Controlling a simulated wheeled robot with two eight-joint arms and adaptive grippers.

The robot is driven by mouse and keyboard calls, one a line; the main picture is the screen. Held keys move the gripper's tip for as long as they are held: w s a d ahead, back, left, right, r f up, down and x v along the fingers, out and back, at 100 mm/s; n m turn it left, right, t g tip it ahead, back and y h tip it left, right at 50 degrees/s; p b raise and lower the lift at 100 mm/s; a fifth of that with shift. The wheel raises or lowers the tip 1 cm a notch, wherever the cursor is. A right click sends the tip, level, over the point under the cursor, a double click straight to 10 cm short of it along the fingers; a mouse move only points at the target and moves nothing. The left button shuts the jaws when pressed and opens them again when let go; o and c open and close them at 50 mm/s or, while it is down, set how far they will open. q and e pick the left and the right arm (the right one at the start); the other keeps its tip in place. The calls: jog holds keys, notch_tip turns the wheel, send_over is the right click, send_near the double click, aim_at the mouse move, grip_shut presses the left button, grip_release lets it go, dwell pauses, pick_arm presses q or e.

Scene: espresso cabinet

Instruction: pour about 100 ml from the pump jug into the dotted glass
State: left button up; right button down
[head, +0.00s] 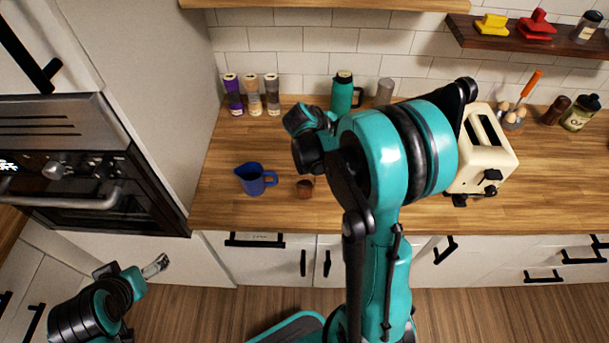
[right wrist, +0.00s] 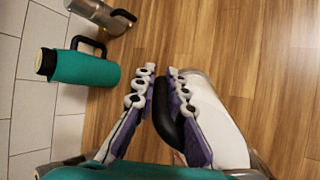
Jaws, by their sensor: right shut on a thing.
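In the right wrist view, my right gripper (right wrist: 160,75) is shut on the black handle (right wrist: 178,126) of a white, rounded jug (right wrist: 217,118). The jug's top is not clear, and I cannot tell its tilt. The head view hides this jug and my right gripper behind my own arm. No dotted glass can be made out in either view. My left gripper (head: 155,266) is low at the left, in front of the counter and away from the objects; its fingers are too small to read.
A blue pitcher (head: 253,179) and a small brown cup (head: 305,188) stand on the wooden counter. A teal jug (head: 342,92), a steel jug (head: 384,92) and several spice jars (head: 253,95) line the back. A cream toaster (head: 487,155) is at right. The counter's left front is clear.

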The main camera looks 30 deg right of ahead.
jog(key=shift+a+r+h+b, duration=0.25)
jog(key=shift+h+b, duration=0.35)
jog(key=shift+h, duration=0.2)
dwell(0.9)
jog(key=shift+s+a+r+t+h+b, duration=0.1)
jog(key=shift+a+r+t+h+b, duration=0.2)
jog(key=shift+r+h, duration=0.4)
jog(key=shift+s+a+r+t+h+b, duration=0.1)
jog(key=shift+a+r+t+h+b, duration=0.1)
jog(key=shift+a+r+h, duration=0.4)
dwell(2.8)
jog(key=shift+d+r, duration=0.15)
jog(key=shift+d, duration=0.1)
